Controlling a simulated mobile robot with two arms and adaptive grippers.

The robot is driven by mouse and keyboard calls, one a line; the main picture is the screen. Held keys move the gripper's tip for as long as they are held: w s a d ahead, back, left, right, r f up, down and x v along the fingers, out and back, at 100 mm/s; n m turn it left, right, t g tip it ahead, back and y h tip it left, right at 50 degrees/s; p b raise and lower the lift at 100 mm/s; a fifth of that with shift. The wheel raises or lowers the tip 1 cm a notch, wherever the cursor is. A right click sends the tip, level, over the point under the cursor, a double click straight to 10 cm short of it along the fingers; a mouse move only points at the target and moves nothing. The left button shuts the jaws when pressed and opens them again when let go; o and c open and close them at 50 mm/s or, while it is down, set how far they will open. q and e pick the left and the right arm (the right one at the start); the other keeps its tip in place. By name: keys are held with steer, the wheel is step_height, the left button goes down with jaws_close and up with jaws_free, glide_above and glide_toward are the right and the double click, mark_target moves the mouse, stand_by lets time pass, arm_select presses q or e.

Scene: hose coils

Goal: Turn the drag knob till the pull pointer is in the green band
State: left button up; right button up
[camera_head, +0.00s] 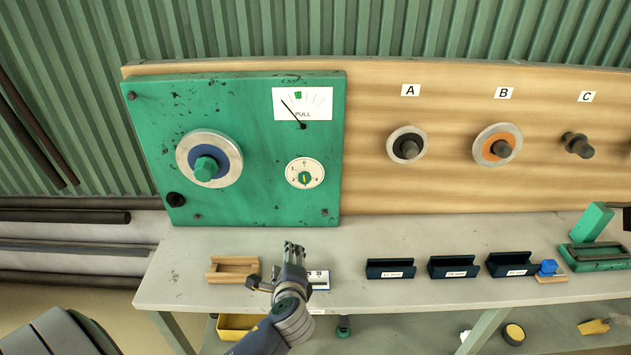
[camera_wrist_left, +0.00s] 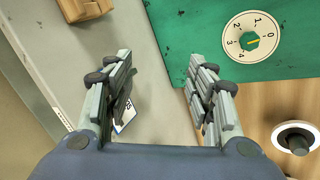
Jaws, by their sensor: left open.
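The drag knob (camera_head: 305,177) is a small green knob with a yellow mark, on a round white dial numbered 0 to 4 on the green panel (camera_head: 255,120). It also shows in the left wrist view (camera_wrist_left: 251,42), where its mark seems to lie towards 0. Above it, the white PULL gauge (camera_head: 318,104) has a thin dark pointer (camera_head: 291,111) leaning up-left, left of the green band (camera_head: 298,95). My left gripper (camera_head: 294,246) is open and empty, over the bench below the dial and apart from it; its fingers show in the wrist view (camera_wrist_left: 165,85).
A large reel with a green hub (camera_head: 206,168) sticks out left of the dial. On the bench (camera_head: 190,295) are a wooden tray (camera_head: 232,276), a label partly behind my gripper, several dark holders (camera_head: 453,267) and a green tool (camera_head: 594,225). Pegs A, B and C line the wooden board.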

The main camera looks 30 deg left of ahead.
arm_select(q)
steer(key=w+a+r+m+t+y, duration=0.1)
steer(key=w+a+r+m+t, duration=0.15)
steer(key=w+m, duration=0.25)
steer(key=m+t, duration=0.3)
steer(key=m, duration=0.5)
glide_toward(305, 180)
steer(key=shift+y, duration=0.3)
steer(key=p+x, duration=0.1)
steer(key=x, duration=0.8)
steer(key=shift+w+f, duration=0.15)
steer(key=shift+w, duration=0.05)
steer(key=c, duration=1.1)
